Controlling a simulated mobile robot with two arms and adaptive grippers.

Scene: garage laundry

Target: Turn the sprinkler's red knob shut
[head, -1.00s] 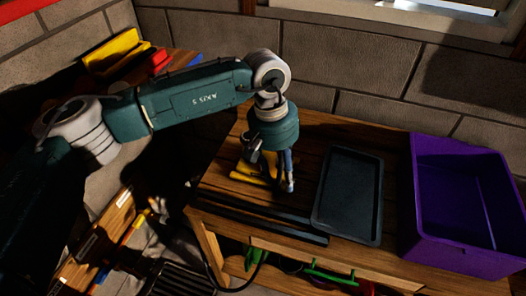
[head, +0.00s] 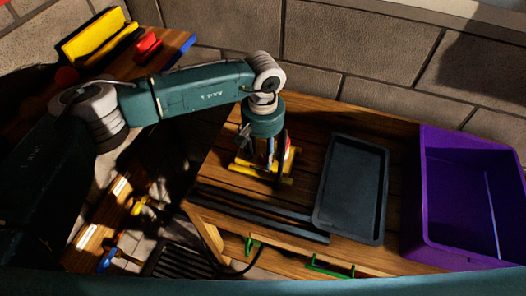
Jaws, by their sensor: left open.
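The sprinkler (head: 246,170) has a yellow base and stands on the wooden bench, left of the dark tray. A small red part (head: 287,151), which looks like its knob, shows at the right side of my gripper. My left gripper (head: 269,172) points down over the sprinkler, with its fingers apart. The gripper hides much of the sprinkler's middle. I cannot tell whether a finger touches the red part. My right gripper is not in view.
A dark tray (head: 352,190) lies right of the sprinkler, and a purple bin (head: 437,190) stands at the far right. Dark bars (head: 262,213) lie along the bench's front. A block wall (head: 330,60) closes the back. A shelf with yellow and red items is at upper left.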

